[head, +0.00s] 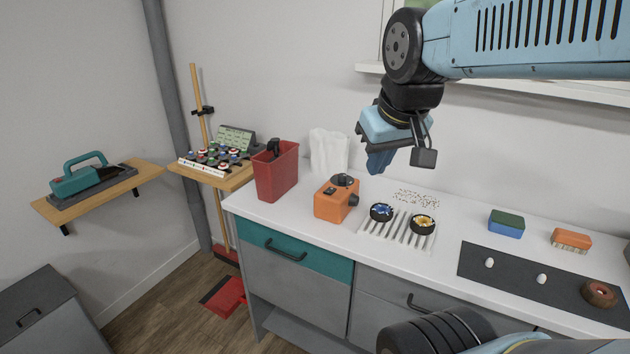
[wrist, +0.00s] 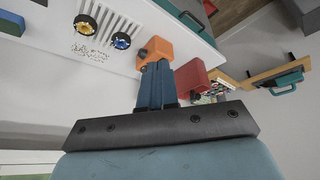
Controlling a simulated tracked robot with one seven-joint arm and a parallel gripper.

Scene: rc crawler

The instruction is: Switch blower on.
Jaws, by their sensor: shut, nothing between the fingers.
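An orange box-shaped device (head: 332,204), seemingly the blower, stands on the white counter. My gripper (head: 378,166) hangs in the air above and to the right of the device, with blue fingers shut and empty. In the wrist view the fingers (wrist: 158,72) lie together, apart from the device as seen in the head view.
Right of the device is a slotted white rack (head: 398,233) with a blue-hubbed and a yellow-hubbed wheel, and small specks behind it. A red bin (head: 275,172) stands to the left. A dark mat (head: 520,283) lies right. A teal tool (head: 80,176) sits on a wall shelf.

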